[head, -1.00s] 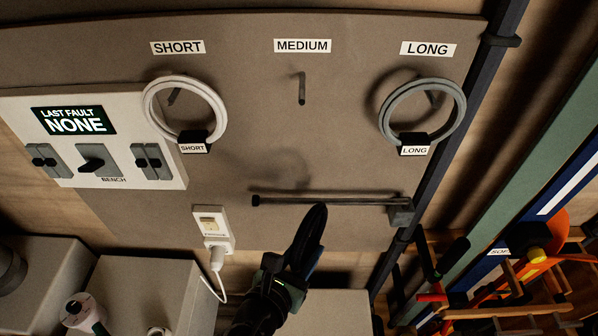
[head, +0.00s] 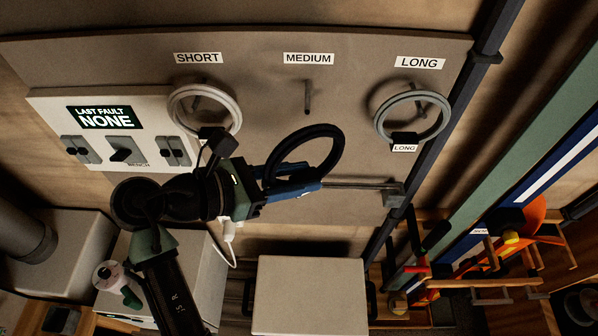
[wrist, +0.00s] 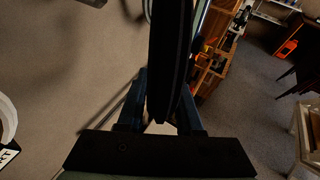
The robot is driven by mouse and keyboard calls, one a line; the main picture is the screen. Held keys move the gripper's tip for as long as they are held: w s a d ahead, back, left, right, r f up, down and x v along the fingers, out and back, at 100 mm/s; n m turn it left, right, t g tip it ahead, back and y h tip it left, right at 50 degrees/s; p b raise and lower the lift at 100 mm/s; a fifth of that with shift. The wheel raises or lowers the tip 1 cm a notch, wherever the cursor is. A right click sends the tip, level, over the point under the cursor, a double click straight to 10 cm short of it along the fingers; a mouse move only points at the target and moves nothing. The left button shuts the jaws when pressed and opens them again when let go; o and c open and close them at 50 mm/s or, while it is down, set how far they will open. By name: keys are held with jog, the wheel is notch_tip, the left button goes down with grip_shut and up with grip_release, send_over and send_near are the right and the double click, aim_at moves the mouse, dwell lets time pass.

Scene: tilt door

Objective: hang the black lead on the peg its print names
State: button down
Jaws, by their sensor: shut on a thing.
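The black lead (head: 308,130), a coiled ring, is in my gripper (head: 305,187) in front of the board. My gripper is shut on its lower part. In the wrist view the lead (wrist: 172,60) stands edge-on between the fingers. I cannot make out any print on it. The MEDIUM peg (head: 308,97) is bare, above the lead in the head view, under the MEDIUM label (head: 308,58). A white lead (head: 237,112) hangs on the peg under the SHORT label (head: 198,58). A grey lead (head: 447,115) tagged LONG hangs under the LONG label (head: 419,62).
A horizontal bar (head: 360,186) sticks out along the lower board, behind my gripper. A switch panel (head: 50,115) reading LAST FAULT NONE is at left. A pale box (head: 310,295) stands below. A dark post (head: 455,130) edges the board at right.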

jog(key=w, duration=0.4)
jog(key=shift+w+f, duration=0.2)
jog(key=shift+w, duration=0.05)
dwell(0.3)
jog(key=shift+w, duration=0.8)
dwell(0.9)
jog(key=shift+w, duration=0.3)
jog(key=shift+w+f, duration=0.1)
jog(key=shift+w, duration=1.35)
dwell(0.4)
jog(key=shift+w+f, duration=0.45)
jog(key=shift+w, duration=0.2)
dwell(1.0)
dwell(0.5)
jog(key=c, duration=0.5)
grip_release()
jog(key=shift+f, duration=0.1)
